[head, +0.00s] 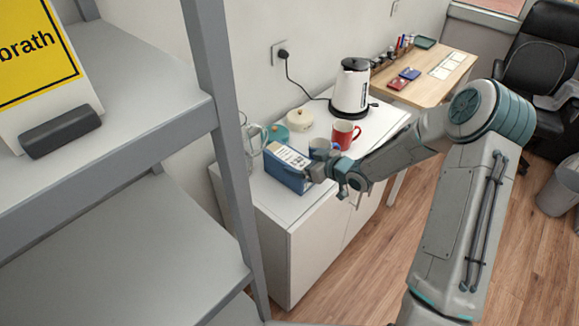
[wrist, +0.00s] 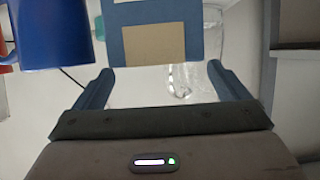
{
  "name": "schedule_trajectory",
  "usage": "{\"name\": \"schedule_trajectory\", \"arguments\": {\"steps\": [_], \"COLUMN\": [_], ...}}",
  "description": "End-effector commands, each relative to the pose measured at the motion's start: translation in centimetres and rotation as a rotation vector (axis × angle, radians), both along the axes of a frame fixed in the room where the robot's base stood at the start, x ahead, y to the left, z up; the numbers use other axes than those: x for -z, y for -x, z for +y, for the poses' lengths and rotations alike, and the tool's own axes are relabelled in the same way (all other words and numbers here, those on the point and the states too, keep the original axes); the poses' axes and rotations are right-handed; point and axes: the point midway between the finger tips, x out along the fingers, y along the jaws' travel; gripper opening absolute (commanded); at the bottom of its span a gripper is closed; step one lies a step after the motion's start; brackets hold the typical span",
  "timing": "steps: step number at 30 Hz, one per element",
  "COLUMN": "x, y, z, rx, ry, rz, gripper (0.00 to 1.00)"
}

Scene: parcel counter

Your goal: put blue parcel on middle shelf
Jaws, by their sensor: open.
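The blue parcel (head: 286,178) stands on the white cabinet in the head view, with a pale label on its top. In the wrist view the blue parcel (wrist: 115,45) shows a tan patch and lies just ahead of my fingertips, roughly centred between them. My gripper (head: 314,172) is open at the parcel's right side; the wrist view shows both fingers of my gripper (wrist: 160,75) apart with nothing held. A grey shelf unit (head: 222,150) stands at the left, with an upper board and a lower board (head: 120,240) in view. I cannot tell which is the middle shelf.
A blue mug (wrist: 55,35) is close to my left finger in the wrist view. A red mug (head: 345,134), a kettle (head: 351,90), and a glass jug (head: 251,140) share the cabinet top (head: 275,208). A sign and a dark block (head: 60,131) occupy the upper board. The lower board looks bare.

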Motion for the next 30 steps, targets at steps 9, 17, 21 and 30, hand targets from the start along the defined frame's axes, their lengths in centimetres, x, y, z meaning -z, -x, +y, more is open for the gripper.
{"name": "schedule_trajectory", "arguments": {"steps": [9,17,21,30], "x": [1.4,1.7,1.6,1.5], "y": [-2.2,-2.4,-2.4,-2.5], "z": [2.8,3.0,3.0,3.0], "rx": [-0.001,0.000,0.000,0.000], "ry": [-0.001,-0.001,-0.001,-0.002], "rz": [0.001,0.001,0.001,-0.002], "gripper": [0.95,0.95,0.64,0.02]}}
